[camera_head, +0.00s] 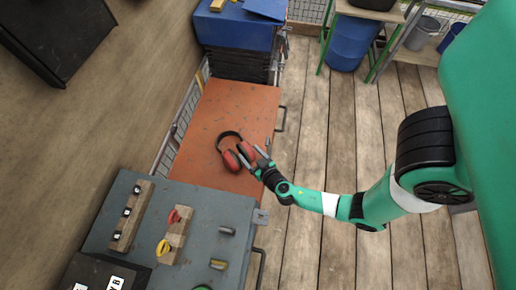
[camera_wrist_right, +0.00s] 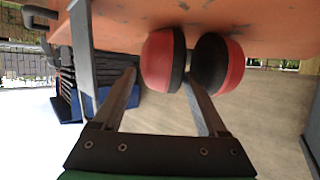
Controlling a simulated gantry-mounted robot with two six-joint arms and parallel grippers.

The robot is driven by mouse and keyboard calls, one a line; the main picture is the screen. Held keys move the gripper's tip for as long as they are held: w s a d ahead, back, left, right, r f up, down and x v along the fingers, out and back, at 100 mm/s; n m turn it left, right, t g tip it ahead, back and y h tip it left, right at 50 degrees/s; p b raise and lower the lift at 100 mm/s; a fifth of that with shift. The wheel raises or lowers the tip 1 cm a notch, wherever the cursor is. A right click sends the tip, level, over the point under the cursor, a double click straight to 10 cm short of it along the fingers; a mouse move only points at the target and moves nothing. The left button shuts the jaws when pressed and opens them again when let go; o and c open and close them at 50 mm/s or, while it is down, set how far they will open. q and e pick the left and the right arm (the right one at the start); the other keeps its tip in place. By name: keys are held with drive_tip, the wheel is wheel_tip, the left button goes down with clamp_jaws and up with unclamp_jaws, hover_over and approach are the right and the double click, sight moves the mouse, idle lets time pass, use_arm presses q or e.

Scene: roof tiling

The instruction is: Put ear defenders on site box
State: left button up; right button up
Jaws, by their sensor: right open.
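The ear defenders (camera_head: 229,142), red cups with a dark headband, lie on a worn orange-red box top (camera_head: 225,108). In the right wrist view their two red and black cups (camera_wrist_right: 163,62) hang close together against the orange surface, the picture being upside down. My right gripper (camera_head: 251,156) is open at the cup end of the ear defenders. In the wrist view its fingers are spread, one left of the cups and one reaching up near the gap between them; contact is unclear. I cannot tell which box is the site box. My left gripper is out of view.
A blue-grey box top (camera_head: 205,205) in front holds wooden racks, red and yellow tools and small metal parts. A blue box (camera_head: 235,30) stands beyond the orange one. A blue barrel (camera_head: 352,42) stands under a bench. The plank floor (camera_head: 310,120) to the right is clear.

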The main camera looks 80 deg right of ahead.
drive_tip(key=v, duration=0.7)
drive_tip(key=shift+s+a+r+p, duration=0.15)
drive_tip(key=shift+s+a+p, duration=0.05)
drive_tip(key=shift+p, duration=0.15)
